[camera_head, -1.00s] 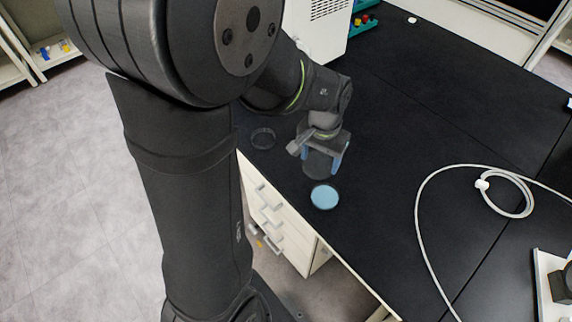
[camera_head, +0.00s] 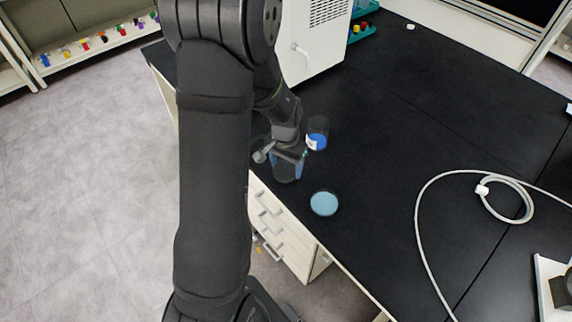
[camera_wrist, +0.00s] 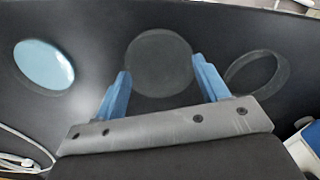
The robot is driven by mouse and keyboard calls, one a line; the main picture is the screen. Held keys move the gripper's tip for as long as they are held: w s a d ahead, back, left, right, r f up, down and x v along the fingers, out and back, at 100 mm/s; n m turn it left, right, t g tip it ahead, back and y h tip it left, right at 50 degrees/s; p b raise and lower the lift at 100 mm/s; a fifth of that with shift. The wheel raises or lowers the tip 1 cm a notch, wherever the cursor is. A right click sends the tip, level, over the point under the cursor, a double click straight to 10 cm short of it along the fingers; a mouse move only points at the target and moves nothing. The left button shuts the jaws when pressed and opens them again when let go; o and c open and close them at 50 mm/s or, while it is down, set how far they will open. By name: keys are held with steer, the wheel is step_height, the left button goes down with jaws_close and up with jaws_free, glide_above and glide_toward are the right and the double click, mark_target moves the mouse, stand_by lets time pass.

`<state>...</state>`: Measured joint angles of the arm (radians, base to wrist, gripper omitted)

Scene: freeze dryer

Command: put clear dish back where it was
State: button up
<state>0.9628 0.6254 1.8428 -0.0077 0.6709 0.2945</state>
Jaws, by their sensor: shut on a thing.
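My gripper (camera_head: 287,168), with blue fingers, is shut on a clear, dark-looking dish (camera_head: 287,174) near the counter's front edge. In the wrist view the held round dish (camera_wrist: 160,60) sits between the two fingers (camera_wrist: 160,92). Its exact height over the counter is hard to tell. A light-blue dish (camera_head: 324,203) lies on the counter to the right and nearer the front edge; it is also at left in the wrist view (camera_wrist: 45,65). A clear ring-shaped dish (camera_wrist: 280,77) lies right of the fingers in the wrist view; my arm mostly hides it in the head view.
A clear container with blue contents (camera_head: 317,138) stands behind the gripper. A white machine (camera_head: 312,45) stands at the back. A white cable (camera_head: 422,225) loops on the right. The middle of the black counter (camera_head: 400,130) is clear.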

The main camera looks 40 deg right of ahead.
mark_target(286, 170)
steer(key=shift+f, duration=0.25)
steer(key=shift+f, duration=0.2)
steer(key=o, duration=1.1)
steer(key=shift+o, duration=0.2)
step_height(286, 170, up, 12)
steer(key=shift+r, duration=0.2)
